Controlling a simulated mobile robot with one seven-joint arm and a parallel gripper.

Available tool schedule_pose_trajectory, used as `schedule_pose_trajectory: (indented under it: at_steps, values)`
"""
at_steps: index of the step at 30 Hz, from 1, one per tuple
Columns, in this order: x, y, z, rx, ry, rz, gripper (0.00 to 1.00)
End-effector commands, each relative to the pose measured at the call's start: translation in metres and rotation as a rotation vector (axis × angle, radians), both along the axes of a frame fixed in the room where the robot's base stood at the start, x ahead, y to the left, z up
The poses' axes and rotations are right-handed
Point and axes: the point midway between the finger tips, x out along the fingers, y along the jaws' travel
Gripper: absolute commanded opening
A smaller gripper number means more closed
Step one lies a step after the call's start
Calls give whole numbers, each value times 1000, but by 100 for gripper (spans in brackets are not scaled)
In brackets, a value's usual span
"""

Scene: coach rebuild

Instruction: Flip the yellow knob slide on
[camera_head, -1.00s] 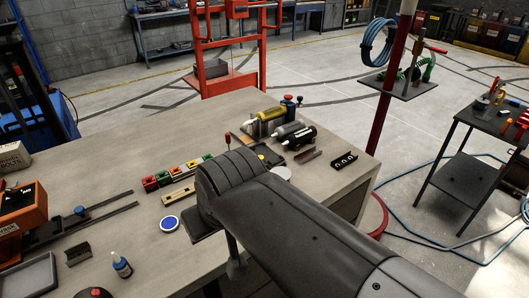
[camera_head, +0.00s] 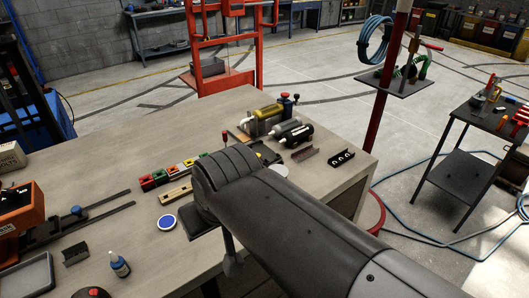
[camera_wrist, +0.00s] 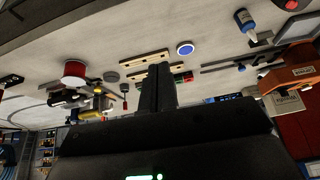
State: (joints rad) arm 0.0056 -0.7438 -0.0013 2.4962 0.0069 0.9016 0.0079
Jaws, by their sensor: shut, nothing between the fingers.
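A row of small coloured blocks stands on the workbench (camera_head: 110,163) in the head view, and one is yellow (camera_head: 174,170). I cannot tell whether this is the yellow knob slide or how it is set. My gripper (camera_wrist: 157,80) shows in the wrist view with its dark fingers together and nothing between them. It points over the bench. The fingers partly cover the coloured row, whose green and red end (camera_wrist: 183,77) shows beside them.
A blue-knobbed rail (camera_head: 76,212), a round blue-topped disc (camera_head: 167,222) and a blue bottle (camera_head: 119,265) lie on the near bench. Bare bench lies left of the coloured row.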

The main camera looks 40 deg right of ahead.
Motion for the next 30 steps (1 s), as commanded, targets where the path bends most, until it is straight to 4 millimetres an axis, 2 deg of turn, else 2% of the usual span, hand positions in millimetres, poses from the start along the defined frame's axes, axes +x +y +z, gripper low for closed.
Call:
schedule_pose_trajectory:
  at_steps: [5,14,23,30]
  values:
    - [14,-10,0,100,47,-142,0]
    - [59,-51,-2,429,168,-618,0]
    - [103,-117,-10,766,262,-1114,0]
    - [129,-189,-24,1041,317,-1504,0]
